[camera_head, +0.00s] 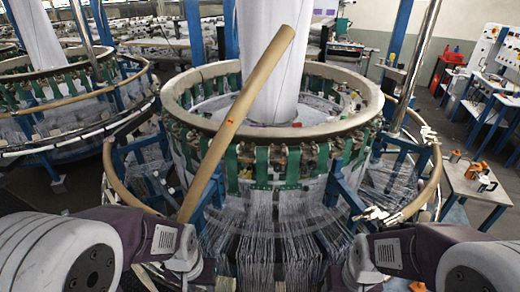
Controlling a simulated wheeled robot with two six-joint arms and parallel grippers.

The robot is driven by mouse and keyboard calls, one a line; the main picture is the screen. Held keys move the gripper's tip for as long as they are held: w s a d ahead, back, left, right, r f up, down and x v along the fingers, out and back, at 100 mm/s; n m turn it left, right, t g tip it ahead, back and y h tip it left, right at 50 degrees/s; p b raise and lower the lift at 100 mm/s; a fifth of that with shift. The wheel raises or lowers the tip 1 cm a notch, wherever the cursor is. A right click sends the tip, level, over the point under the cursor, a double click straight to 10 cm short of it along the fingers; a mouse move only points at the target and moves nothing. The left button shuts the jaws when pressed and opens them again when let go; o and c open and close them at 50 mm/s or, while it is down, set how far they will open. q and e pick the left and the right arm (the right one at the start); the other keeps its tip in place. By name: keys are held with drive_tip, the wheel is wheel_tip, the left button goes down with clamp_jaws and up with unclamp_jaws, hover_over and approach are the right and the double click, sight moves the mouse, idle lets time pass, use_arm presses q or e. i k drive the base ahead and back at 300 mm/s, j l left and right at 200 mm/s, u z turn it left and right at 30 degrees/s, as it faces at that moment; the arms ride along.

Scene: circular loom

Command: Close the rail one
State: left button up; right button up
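A long tan rail section (236,122) stands raised and tilted in front of the circular loom (275,130). Its upper end leans right, in front of the white fabric column. Its lower end is at the left, just above my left wrist in the picture; I cannot tell whether they touch. Fixed tan rail parts curve around the loom at the left (112,172) and right (432,182). My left gripper (208,276) is at the bottom, left of centre, and my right gripper (345,276) is right of centre. Both are partly cut off or unclear, so their fingers cannot be read.
Many pale threads (275,240) run down the loom's front between my arms. Blue frame posts (345,190) stand beside them. A small table (470,185) with orange-and-grey items is at the right. Another loom (60,85) stands at the left.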

sight(280, 43)
drive_tip(key=i+j+u, duration=0.35)
drive_tip(key=i+j, duration=0.15)
drive_tip(key=i, duration=0.35)
